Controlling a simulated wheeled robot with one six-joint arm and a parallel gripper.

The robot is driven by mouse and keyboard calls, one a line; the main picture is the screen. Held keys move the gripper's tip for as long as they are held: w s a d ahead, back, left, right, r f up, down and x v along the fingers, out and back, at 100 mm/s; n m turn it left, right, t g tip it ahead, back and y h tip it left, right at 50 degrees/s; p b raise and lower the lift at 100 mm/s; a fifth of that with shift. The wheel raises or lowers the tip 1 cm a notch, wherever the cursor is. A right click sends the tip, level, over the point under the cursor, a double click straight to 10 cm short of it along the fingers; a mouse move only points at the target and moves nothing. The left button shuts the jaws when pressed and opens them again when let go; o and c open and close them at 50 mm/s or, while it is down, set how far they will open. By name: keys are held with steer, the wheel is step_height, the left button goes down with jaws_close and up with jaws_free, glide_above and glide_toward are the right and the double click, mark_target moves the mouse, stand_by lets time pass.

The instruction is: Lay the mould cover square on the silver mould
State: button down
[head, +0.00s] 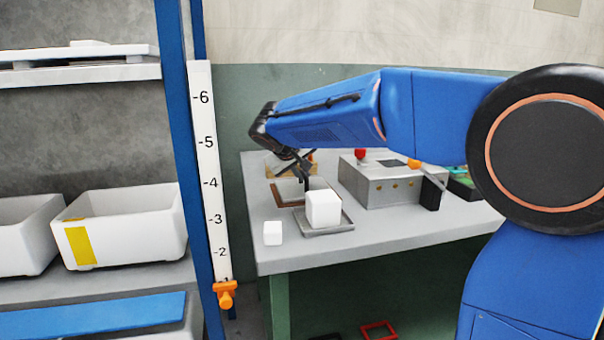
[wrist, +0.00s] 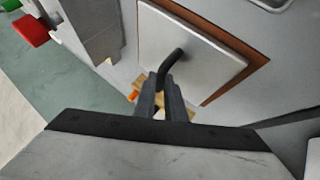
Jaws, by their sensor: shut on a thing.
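The mould cover is a flat pale grey plate (wrist: 188,40) with a bent black handle (wrist: 173,66), seen in the wrist view. My gripper (wrist: 165,82) is shut on that handle. A brown square rim (wrist: 236,80) shows past the plate's right edges, and the plate looks off-centre to it. I cannot tell whether they touch. In the head view my gripper (head: 305,183) is above the brown rim (head: 284,207) on the table. A shallow silver tray (head: 338,228) stands in front of it with a white cube on it; I cannot tell whether this is the silver mould.
A metal box (head: 385,185) with a red knob stands right of the gripper. A small white block (head: 272,233) lies near the table's front left edge. A tan-orange object (head: 275,165) is behind the brown rim. A shelf with white bins (head: 130,230) stands left.

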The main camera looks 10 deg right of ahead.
steer(key=c, duration=1.8)
jaws_free()
steer(key=shift+f, duration=0.1)
steer(key=v, duration=1.1)
steer(key=shift+o, duration=0.4)
steer(key=v, duration=0.6)
steer(key=x, duration=1.7)
